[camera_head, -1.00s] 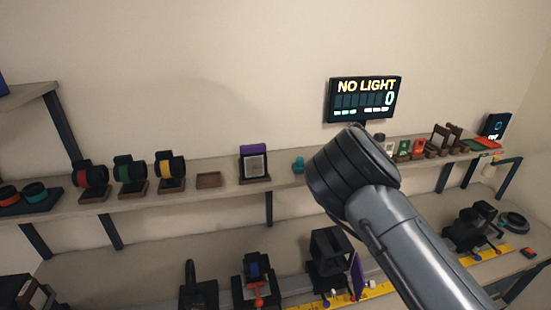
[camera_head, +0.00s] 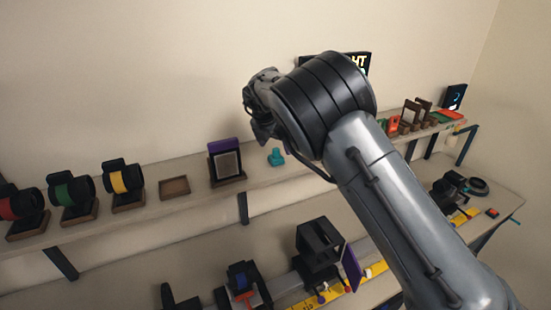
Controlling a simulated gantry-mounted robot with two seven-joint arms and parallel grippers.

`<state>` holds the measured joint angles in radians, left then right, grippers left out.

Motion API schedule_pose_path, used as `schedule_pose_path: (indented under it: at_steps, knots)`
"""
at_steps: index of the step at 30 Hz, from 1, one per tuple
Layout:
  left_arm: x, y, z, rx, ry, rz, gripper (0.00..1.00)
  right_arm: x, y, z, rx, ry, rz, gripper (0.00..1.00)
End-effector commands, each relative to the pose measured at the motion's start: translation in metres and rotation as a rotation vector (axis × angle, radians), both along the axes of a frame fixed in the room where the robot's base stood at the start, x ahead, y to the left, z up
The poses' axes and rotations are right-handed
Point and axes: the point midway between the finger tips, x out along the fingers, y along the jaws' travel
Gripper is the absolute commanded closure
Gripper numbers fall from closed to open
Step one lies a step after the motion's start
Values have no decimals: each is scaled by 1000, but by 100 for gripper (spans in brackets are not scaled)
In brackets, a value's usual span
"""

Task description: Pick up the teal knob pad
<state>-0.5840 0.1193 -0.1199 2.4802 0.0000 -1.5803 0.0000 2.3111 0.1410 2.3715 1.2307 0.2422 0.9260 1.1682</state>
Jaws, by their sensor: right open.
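The teal knob pad (camera_head: 276,157) is a small teal piece standing on the upper shelf, right of the purple-topped framed block. My right gripper (camera_head: 262,105) shows at the end of the dark-banded wrist, above and slightly left of the knob pad in the picture. It is apart from the pad and holds nothing that I can see. Its fingers are small and partly hidden by the wrist. My left gripper is out of view.
The purple-topped block (camera_head: 226,161) stands close left of the pad, with an empty wooden tray (camera_head: 174,187) beyond it. Several ringed lens holders stand farther left. My right arm partly covers the display (camera_head: 362,62). A black box-like mount (camera_head: 318,245) stands on the lower bench.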

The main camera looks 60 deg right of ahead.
Motion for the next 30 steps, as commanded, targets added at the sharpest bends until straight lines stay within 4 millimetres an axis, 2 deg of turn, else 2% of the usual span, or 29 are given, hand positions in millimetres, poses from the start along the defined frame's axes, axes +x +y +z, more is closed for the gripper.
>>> schedule_pose_path:
  at_steps: [7,16,24,26,30]
  knots:
    - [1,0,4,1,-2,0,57,0,-6,-13,1,0,0,9]
    - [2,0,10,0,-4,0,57,1,-20,-47,0,0,1,9]
    - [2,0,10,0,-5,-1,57,1,-22,-51,-1,-1,1,9]
    - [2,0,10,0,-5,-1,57,1,-22,-51,-1,-1,1,17]
    - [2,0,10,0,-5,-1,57,1,-22,-51,-1,-1,1,38]
